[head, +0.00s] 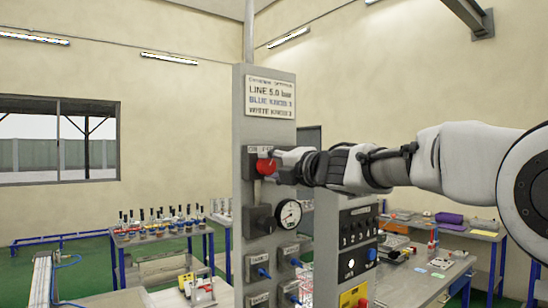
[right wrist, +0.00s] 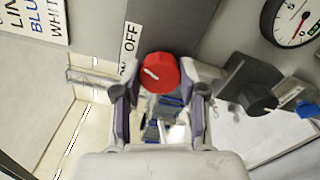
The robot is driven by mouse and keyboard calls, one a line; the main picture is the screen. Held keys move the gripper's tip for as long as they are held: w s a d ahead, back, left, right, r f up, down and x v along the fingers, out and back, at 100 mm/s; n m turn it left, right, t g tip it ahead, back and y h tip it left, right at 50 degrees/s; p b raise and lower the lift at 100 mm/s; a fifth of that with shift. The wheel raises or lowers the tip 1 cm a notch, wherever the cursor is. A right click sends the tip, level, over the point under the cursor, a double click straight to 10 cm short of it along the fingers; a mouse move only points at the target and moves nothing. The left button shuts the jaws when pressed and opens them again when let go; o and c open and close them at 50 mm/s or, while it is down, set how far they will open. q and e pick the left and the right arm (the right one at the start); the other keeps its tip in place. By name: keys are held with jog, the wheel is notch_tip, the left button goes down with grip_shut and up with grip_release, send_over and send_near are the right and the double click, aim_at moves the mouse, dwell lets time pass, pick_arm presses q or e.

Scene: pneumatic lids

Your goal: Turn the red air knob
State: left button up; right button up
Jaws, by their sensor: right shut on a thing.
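The red air knob (head: 265,167) sits on the upper left of the grey column panel (head: 264,124), beside a small OFF label. My right gripper (head: 284,163) comes in from the right and is at the knob. In the right wrist view the red knob (right wrist: 159,73) with a white pointer mark lies between the two fingertips of my right gripper (right wrist: 160,88), which is shut on it. The pointer slants toward the upper left there. My left gripper is not in view.
A pressure gauge (head: 288,214) and a black regulator knob (head: 262,220) sit below the red knob. Blue knobs (head: 264,273) are lower on the panel. A sign (head: 270,96) is above. Benches with parts stand at left and right.

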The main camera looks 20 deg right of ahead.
jog(key=shift+m+p, duration=1.05)
jog(key=shift+m, duration=0.95)
jog(key=shift+r, duration=0.1)
